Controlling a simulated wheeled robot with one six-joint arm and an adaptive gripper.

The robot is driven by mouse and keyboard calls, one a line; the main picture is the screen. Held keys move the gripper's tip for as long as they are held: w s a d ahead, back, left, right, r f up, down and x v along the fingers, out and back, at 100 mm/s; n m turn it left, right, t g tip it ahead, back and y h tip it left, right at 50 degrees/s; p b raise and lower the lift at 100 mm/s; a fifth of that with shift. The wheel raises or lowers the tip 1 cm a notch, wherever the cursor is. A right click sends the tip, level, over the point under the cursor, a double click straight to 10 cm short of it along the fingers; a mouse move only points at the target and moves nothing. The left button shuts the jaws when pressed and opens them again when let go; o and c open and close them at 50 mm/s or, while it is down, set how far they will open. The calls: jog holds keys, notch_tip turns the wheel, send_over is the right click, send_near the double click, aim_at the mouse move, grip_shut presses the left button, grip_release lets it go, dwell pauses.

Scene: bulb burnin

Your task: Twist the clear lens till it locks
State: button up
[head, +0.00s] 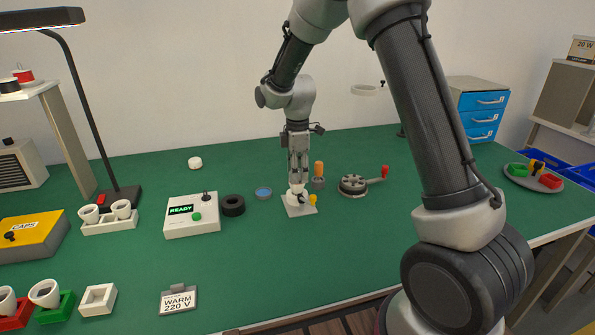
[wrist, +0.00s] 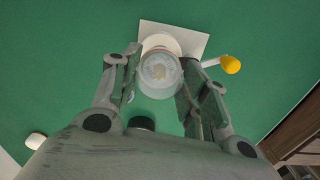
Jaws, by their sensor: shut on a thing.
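The clear lens (wrist: 160,72) is a round see-through cap between my fingers in the wrist view, with a pale yellowish part visible inside it. It sits on a white round body on a square white base plate (wrist: 192,42). In the head view the base (head: 300,207) stands on the green table. My gripper (head: 298,180) points straight down over it, shut on the lens; my gripper also shows in the wrist view (wrist: 158,80). A lever with a yellow tip (wrist: 230,64) sticks out to the right of the fixture. My fingers hide most of the lens in the head view.
A round dark device with a red handle (head: 354,185) is close on the right.

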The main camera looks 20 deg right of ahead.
jog(key=shift+m, duration=1.5)
jog(key=shift+m, duration=1)
jog(key=o, duration=1)
jog(key=shift+o, duration=0.2)
notch_tip(320, 180, up, 12)
